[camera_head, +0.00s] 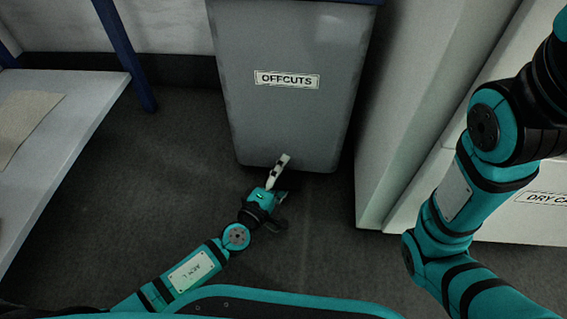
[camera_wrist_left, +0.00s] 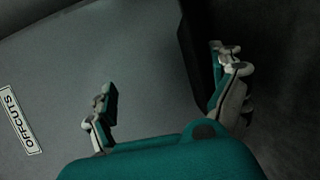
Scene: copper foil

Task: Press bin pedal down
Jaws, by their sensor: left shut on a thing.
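The grey bin (camera_head: 290,120) with the OFFCUTS label stands upright on the floor in the head view. It also fills the left and middle of the left wrist view (camera_wrist_left: 140,60), tilted there. My left gripper (camera_head: 281,178) is low at the foot of the bin's front. A pale finger overlaps the bin's lower edge. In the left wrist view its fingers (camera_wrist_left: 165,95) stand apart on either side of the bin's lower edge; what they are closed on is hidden. I cannot make out the pedal in either view. My right gripper is outside the frame.
A white bench (camera_head: 85,95) with a tan sheet (camera_head: 25,118) is on the left, with a blue leg (camera_head: 127,55) behind. A pale cabinet (camera_head: 410,110) stands close to the bin's right. The dark floor (camera_head: 130,190) left of the bin is clear.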

